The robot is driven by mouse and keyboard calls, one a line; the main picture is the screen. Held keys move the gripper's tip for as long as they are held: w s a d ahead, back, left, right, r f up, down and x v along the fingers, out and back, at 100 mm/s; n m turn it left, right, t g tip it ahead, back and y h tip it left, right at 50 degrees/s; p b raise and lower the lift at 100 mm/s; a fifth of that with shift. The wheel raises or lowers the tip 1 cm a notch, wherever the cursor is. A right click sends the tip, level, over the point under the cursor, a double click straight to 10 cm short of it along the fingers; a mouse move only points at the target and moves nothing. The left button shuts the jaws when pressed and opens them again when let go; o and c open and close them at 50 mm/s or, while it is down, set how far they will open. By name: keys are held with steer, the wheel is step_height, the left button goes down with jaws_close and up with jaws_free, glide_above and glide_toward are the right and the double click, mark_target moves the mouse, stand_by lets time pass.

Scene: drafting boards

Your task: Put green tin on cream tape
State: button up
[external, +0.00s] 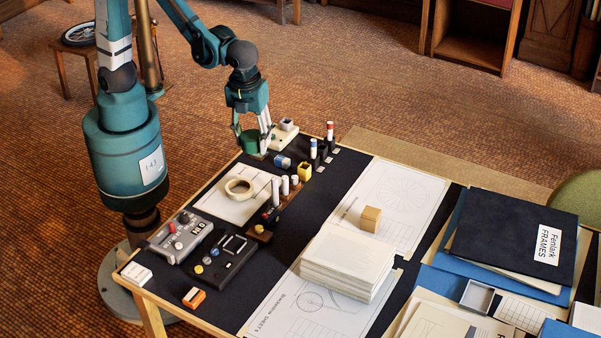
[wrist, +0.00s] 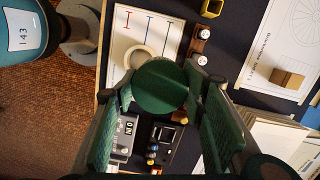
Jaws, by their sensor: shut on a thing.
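The green tin (wrist: 160,87) is between the two fingers of my gripper (wrist: 160,95) in the wrist view, its round top facing the camera. My gripper (external: 255,138) is shut on it. In the external view the tin (external: 249,143) shows near the table's far left edge, partly covered by the fingers; its exact height is hard to tell. The cream tape (external: 239,188) is a flat ring lying on a white sheet, nearer the camera than the tin. In the wrist view the tape (wrist: 135,54) is partly hidden behind the tin.
A rack with white cylinders (external: 275,189) stands right of the tape. A grey control box (external: 181,236) and a black one (external: 222,262) lie nearer the camera. A yellow cup (external: 304,171) and blue-white item (external: 283,162) are near the gripper. A paper stack (external: 345,262) lies right.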

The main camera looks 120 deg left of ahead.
glide_above(238, 186)
steer(key=f, duration=0.6)
steer(key=shift+w+d, duration=0.15)
steer(key=shift+d, duration=0.1)
stand_by(0.5)
steer(key=shift+f+b, duration=0.75)
steer(key=shift+f, duration=2.1)
steer(key=shift+f, duration=0.15)
steer(key=shift+f+b, duration=0.55)
steer(key=shift+f, duration=1.4)
steer(key=shift+f, duration=0.2)
